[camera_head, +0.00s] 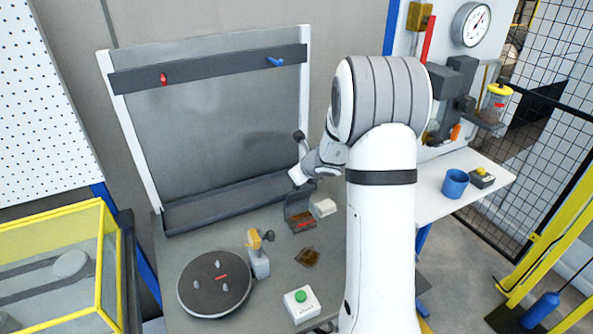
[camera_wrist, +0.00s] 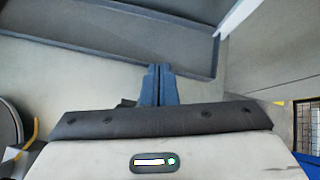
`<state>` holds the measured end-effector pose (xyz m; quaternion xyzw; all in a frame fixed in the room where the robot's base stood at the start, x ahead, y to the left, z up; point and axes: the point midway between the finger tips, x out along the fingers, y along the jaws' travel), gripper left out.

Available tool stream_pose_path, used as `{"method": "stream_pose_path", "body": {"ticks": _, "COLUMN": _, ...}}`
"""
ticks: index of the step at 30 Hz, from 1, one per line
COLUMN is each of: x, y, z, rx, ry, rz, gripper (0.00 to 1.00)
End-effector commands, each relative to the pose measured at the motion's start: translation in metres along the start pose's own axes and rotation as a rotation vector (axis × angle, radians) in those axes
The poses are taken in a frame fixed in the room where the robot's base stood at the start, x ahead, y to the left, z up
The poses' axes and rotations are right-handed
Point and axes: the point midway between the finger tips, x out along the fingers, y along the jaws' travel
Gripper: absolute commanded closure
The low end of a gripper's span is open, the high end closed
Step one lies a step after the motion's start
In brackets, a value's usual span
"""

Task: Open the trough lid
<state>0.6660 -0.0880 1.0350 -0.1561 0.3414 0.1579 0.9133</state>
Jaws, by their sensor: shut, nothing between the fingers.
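A long grey trough (camera_head: 240,203) runs along the foot of the large tilted grey panel at the back of the table. It also crosses the top of the wrist view (camera_wrist: 110,50). I cannot make out a separate lid on it. A small dark box (camera_head: 300,213) with something red in it stands in front of the trough's right end; its dark upper part looks raised. My gripper's blue fingers (camera_wrist: 158,85) are pressed together with nothing between them, a little in front of the trough's front wall. In the head view my wrist hangs near the trough's right end; the fingertips are hard to make out.
On the table are a round dark turntable (camera_head: 215,283), a yellow-topped device (camera_head: 258,256), a small brown tray (camera_head: 307,257) and a white box with a green button (camera_head: 302,304). A yellow-framed case (camera_head: 60,265) stands left. A blue cup (camera_head: 455,184) is on the right shelf.

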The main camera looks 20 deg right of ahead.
Motion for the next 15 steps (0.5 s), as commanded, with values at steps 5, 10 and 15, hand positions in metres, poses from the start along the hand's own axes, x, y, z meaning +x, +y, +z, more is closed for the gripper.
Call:
{"method": "stream_pose_path", "body": {"ticks": 5, "x": -0.0021, "y": -0.0026, "z": -0.0034, "rx": 0.005, "ry": 0.001, "rz": -0.005, "gripper": 1.0}}
{"method": "stream_pose_path", "body": {"ticks": 10, "x": -0.0011, "y": 0.0001, "z": -0.0017, "rx": 0.0, "ry": 0.0, "rz": 0.0, "gripper": 1.0}}
{"method": "stream_pose_path", "body": {"ticks": 15, "x": -0.0006, "y": 0.0014, "z": -0.001, "rx": -0.002, "ry": -0.001, "rz": 0.001, "gripper": 1.0}}
